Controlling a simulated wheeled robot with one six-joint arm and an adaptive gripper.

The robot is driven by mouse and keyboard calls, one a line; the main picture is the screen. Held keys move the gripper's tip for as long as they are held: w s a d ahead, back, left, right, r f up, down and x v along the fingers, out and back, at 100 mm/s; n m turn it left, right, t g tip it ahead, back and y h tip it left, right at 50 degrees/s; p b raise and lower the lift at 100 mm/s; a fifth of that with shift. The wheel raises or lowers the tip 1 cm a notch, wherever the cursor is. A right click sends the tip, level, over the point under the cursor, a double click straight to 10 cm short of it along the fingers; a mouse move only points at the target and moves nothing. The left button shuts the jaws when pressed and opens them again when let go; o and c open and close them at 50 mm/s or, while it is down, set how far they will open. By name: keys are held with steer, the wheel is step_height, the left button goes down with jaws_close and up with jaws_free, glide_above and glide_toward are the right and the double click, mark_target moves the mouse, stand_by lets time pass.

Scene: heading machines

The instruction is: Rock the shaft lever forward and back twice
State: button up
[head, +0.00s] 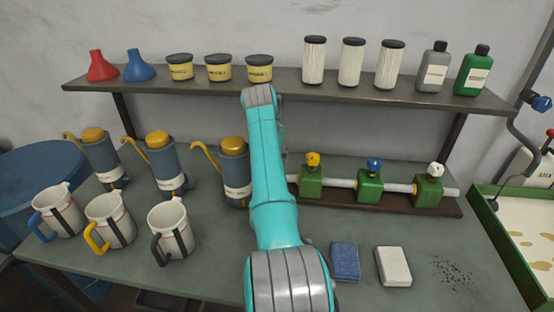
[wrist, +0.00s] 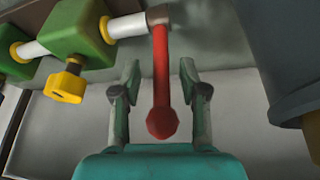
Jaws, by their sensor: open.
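A red shaft lever with a round knob (wrist: 162,122) shows in the wrist view, joined to the end of a pale shaft (wrist: 128,26). My gripper (wrist: 160,92) is open, with one finger on each side of the lever. Gaps show between the lever and both fingers, so it is not gripped. In the head view the shaft (head: 341,183) runs through green blocks (head: 370,190) at the right of the bench. My arm hides the lever there, and my gripper cannot be made out.
The blocks carry yellow (head: 313,159), blue (head: 374,164) and white (head: 436,170) knobs. A blue-grey oil can (head: 235,172) stands left of my arm. A shelf (head: 300,93) with jars and bottles spans above. A blue pad (head: 345,262) and a white pad (head: 393,267) lie in front.

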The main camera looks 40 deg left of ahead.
steer(key=shift+x, duration=1.25)
steer(key=shift+a, duration=0.1)
jaws_close()
